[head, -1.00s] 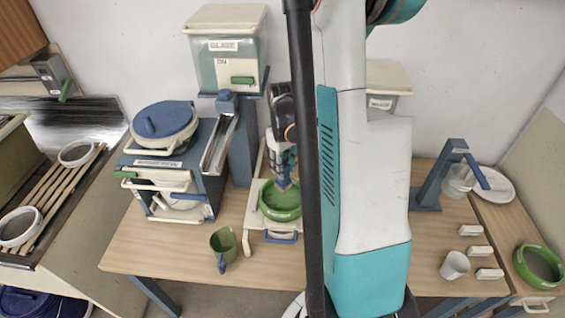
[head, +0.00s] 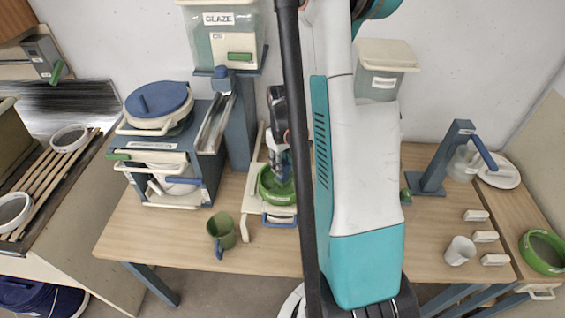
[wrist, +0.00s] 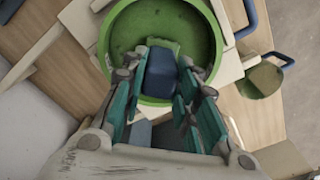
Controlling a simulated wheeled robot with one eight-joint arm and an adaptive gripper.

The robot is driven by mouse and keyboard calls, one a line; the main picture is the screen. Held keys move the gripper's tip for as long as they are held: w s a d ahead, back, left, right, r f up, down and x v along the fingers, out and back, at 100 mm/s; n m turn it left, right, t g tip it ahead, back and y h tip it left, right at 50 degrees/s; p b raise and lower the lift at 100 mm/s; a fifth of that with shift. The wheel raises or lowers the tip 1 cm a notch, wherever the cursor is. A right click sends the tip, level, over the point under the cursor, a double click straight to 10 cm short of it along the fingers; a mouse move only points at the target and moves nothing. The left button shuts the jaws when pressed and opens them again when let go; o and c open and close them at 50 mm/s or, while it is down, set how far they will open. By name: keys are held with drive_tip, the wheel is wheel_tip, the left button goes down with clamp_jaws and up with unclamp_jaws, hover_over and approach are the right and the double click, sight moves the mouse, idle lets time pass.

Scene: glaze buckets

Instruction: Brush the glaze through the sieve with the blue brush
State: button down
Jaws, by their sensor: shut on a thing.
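A green-rimmed sieve (head: 267,195) sits on a cream stand on the wooden table, left of my arm in the head view. In the wrist view the sieve (wrist: 123,32) fills the upper middle, and its inside is green. My gripper (head: 279,165) is directly above it. In the wrist view my gripper (wrist: 162,88) is shut on the blue brush (wrist: 162,72), whose blue block sits between the fingers over the sieve. A light green edge shows at the block's far end. The bristles are hidden, so I cannot tell whether they touch the mesh.
An olive mug (head: 222,232) with a blue handle stands left of the stand. A glaze tank (head: 228,45) and a blue-lidded bucket (head: 158,103) stand behind to the left. Another green-ringed sieve (head: 541,252), a white cup (head: 460,250) and white blocks are at the right.

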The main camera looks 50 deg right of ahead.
drive_tip(key=shift+s+f+b, duration=0.1)
drive_tip(key=shift+f+b, duration=0.4)
drive_tip(key=shift+b, duration=0.1)
idle(0.8)
drive_tip(key=shift+s+d+b, duration=0.45)
drive_tip(key=shift+s+d, duration=0.65)
drive_tip(key=shift+s, duration=0.25)
drive_tip(key=shift+w+a, duration=0.1)
drive_tip(key=shift+w, duration=0.05)
drive_tip(key=shift+w+a+b, duration=0.2)
drive_tip(key=shift+w+a, duration=0.45)
drive_tip(key=shift+w, duration=0.3)
drive_tip(key=shift+w+a+b, duration=0.15)
drive_tip(key=shift+w+a, duration=0.45)
drive_tip(key=shift+w, duration=0.35)
drive_tip(key=shift+w+a+b, duration=0.2)
drive_tip(key=shift+w+a, duration=0.45)
drive_tip(key=shift+w, duration=0.3)
